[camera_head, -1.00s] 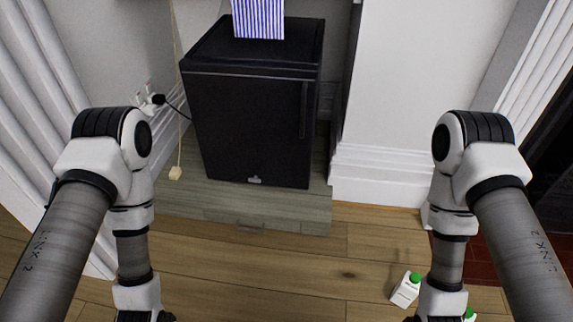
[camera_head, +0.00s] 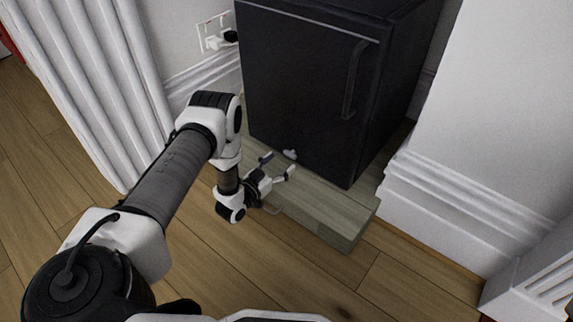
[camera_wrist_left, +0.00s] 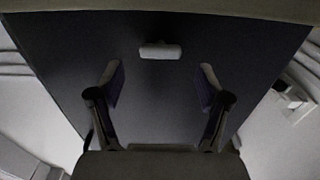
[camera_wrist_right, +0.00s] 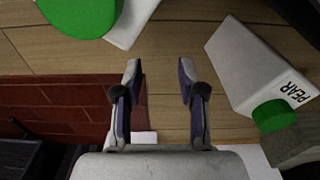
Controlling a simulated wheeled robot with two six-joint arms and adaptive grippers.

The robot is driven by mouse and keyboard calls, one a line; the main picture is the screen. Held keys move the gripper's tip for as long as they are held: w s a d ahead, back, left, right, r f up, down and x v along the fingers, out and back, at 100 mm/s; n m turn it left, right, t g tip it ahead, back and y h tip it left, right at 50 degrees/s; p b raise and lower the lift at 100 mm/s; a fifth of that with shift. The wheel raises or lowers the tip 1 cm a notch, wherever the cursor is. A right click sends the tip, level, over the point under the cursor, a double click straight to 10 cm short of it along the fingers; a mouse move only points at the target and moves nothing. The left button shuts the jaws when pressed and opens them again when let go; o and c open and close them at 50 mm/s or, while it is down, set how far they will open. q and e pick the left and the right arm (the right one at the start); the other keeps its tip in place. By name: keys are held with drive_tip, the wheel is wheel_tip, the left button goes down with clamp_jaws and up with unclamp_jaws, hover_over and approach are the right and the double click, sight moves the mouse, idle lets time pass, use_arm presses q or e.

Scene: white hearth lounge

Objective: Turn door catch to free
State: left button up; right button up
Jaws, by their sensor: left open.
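The door catch (camera_head: 290,154) is a small pale piece low on the front of the black fridge door (camera_head: 305,90). In the left wrist view the catch (camera_wrist_left: 160,51) is a short light bar lying crosswise in the picture, beyond and between my fingertips. My left gripper (camera_head: 278,166) is open just in front of the catch; it also shows in the left wrist view (camera_wrist_left: 160,78). Its fingers are apart with nothing between them, and I see no contact. My right gripper (camera_wrist_right: 160,75) is open and empty above the floor, outside the head view.
The fridge stands on a low wooden plinth (camera_head: 345,228), close below my left gripper. A vertical door handle (camera_head: 354,80) is at the upper right of the door. A wall socket (camera_head: 215,32) is at left.

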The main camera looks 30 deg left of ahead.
sight(288, 155)
use_arm(q)
drive_tip(key=w, duration=0.1)
drive_tip(key=w+b, duration=0.1)
drive_tip(key=shift+w+d+f, duration=0.1)
drive_tip(key=shift+w+f, duration=0.1)
drive_tip(key=shift+w, duration=0.15)
drive_tip(key=shift+w+r, duration=0.2)
drive_tip(key=shift+w, duration=0.05)
drive_tip(key=c, duration=1.2)
drive_tip(key=shift+o, duration=0.2)
